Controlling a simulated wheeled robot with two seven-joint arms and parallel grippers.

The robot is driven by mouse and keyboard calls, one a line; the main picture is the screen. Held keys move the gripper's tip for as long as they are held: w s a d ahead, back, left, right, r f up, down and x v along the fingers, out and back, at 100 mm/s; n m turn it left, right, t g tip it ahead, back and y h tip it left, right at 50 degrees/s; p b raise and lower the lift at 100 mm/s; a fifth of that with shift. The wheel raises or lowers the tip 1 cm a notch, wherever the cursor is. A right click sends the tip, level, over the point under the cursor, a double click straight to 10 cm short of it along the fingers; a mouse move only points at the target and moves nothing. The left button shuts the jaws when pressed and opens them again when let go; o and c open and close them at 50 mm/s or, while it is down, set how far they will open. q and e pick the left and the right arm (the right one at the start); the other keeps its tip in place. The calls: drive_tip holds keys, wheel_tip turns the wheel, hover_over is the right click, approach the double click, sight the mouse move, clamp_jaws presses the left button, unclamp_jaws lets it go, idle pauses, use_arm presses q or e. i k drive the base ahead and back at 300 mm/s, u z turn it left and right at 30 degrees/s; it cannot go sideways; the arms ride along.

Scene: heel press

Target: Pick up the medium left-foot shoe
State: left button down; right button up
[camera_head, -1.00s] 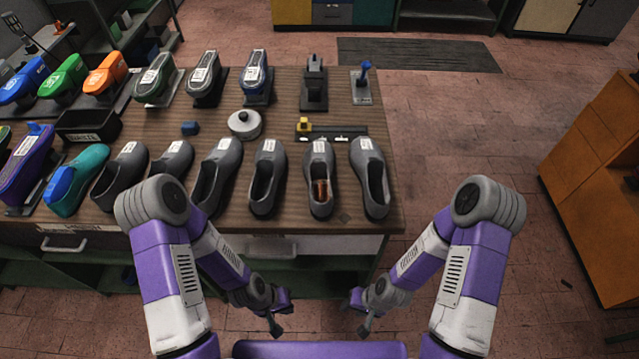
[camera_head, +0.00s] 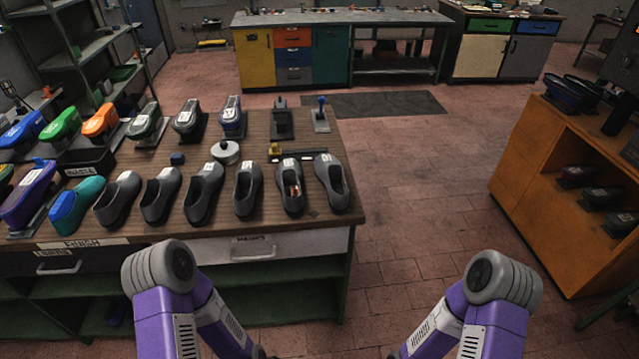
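Several dark grey shoes stand in a row along the front of the wooden workbench (camera_head: 369,231). From left to right they are a first shoe (camera_head: 118,200), a second (camera_head: 160,197), a third (camera_head: 203,196), a fourth (camera_head: 246,192), a fifth (camera_head: 290,192) with something brownish inside, and a sixth (camera_head: 331,184) at the right end. Some carry white labels too small to read, so I cannot tell which is the medium left-foot shoe. Both my arms reach down past the bottom edge of the picture, in front of the bench. Neither gripper shows.
Coloured shoe forms stand left and behind, including a teal one (camera_head: 78,205) and a purple one (camera_head: 30,194). A round white tin (camera_head: 227,153) sits mid-bench. An orange cabinet (camera_head: 530,180) with dark shoes stands right. Open floor lies between bench and cabinet.

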sight(289, 173)
drive_tip(key=z, duration=0.35)
drive_tip(key=i, duration=0.7)
drive_tip(key=u, duration=1.55)
